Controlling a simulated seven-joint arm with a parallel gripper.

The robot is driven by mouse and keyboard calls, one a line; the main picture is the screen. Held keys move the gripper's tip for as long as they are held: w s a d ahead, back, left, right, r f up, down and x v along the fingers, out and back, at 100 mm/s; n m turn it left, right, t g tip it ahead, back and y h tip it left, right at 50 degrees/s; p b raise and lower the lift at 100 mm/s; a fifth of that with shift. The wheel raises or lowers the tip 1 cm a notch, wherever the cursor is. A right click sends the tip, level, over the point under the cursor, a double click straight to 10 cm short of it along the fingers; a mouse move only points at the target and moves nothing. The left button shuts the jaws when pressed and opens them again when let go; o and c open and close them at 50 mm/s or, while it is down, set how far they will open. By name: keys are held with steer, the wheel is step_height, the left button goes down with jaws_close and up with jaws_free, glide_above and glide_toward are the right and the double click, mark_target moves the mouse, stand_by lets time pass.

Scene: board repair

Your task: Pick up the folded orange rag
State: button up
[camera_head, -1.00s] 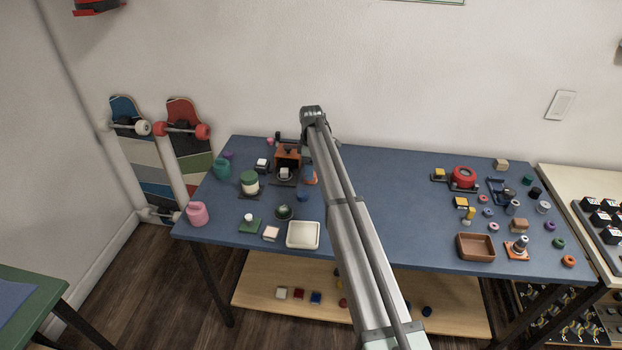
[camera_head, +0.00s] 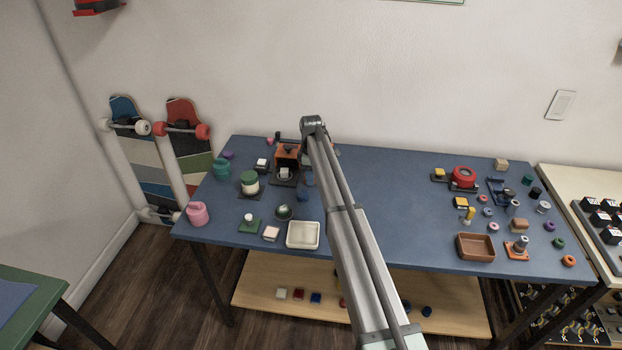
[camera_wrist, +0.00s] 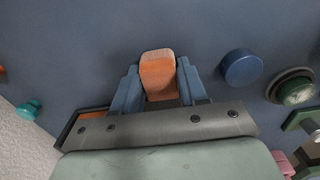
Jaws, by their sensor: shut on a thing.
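The folded orange rag (camera_wrist: 158,72) is in the wrist view as a small block with an orange front and a paler top. My gripper (camera_wrist: 158,84) has its two blue-grey fingers on either side of the rag and is shut on it. The blue tabletop (camera_wrist: 90,45) lies behind the rag; I cannot tell whether the rag touches it. In the head view, my arm hides the rag and most of the gripper at the back of the blue table (camera_head: 385,190).
A blue round piece (camera_wrist: 241,67) and a dark green knob (camera_wrist: 294,88) are to the right in the wrist view. An orange-brown box (camera_head: 287,151) stands just left of my arm. A cream tray (camera_head: 303,235) is nearer the front. The table's middle right of my arm is clear.

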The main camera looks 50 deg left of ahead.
steer(key=shift+c, duration=0.7)
step_height(320, 180, up, 10)
steer(key=shift+r, duration=0.1)
